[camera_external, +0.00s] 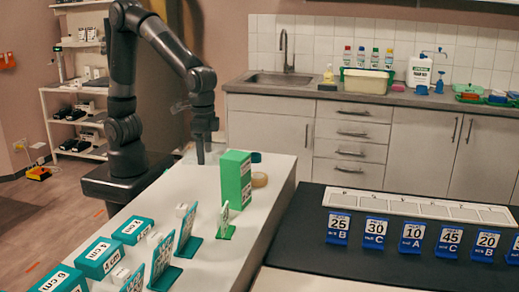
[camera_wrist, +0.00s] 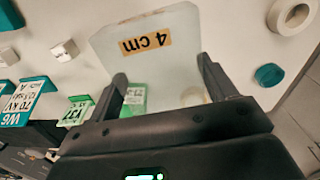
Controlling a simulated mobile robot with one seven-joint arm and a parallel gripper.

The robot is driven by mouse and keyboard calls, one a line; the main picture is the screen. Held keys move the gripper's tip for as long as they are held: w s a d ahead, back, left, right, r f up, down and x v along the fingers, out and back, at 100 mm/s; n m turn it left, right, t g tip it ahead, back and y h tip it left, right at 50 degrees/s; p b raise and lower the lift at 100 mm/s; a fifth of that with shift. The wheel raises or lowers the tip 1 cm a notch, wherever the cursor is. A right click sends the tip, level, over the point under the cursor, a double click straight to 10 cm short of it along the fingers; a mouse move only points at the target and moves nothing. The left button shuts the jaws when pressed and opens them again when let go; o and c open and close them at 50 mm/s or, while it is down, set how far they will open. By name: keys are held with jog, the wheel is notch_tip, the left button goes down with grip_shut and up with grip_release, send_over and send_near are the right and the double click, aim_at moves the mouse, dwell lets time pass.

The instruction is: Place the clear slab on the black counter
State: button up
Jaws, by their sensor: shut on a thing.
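The clear slab (camera_wrist: 130,65) is a see-through plate with an orange "4 cm" label, large in the wrist view. It lies between the two fingers of my gripper (camera_wrist: 163,75), which is shut on it. In the external view my gripper (camera_external: 201,158) points down over the far end of the white table, left of the green box. The slab is only a faint pale patch there, so its height above the table is hard to tell. The black counter (camera_external: 290,235) is at the lower right of the external view, across the white table from my gripper.
A tall green box (camera_external: 235,180), a tape roll (camera_external: 260,180) and a dark teal round piece (camera_external: 256,157) stand near my gripper. Teal boxes (camera_external: 98,257) and upright cards fill the near white table (camera_external: 215,260). Blue number cards (camera_external: 375,232) and a pale tray (camera_external: 400,203) occupy the counter; its left part is bare.

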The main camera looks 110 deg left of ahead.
jog(key=w+a+f, duration=0.1)
jog(key=w+a, duration=0.1)
jog(key=w, duration=0.1)
jog(key=w+a+f, duration=0.1)
jog(key=w+a, duration=0.2)
jog(key=w+a+f, duration=0.1)
jog(key=w+a, duration=0.2)
jog(key=shift+w, duration=0.35)
send_over(267, 170)
jog(key=w, duration=0.1)
jog(key=f, duration=0.3)
jog(key=shift+d+f, duration=0.25)
jog(key=shift+f, duration=0.05)
jog(key=shift+s+a+f+n, duration=0.1)
jog(key=shift+s+f+n, duration=0.35)
jog(key=shift+f+n, duration=0.1)
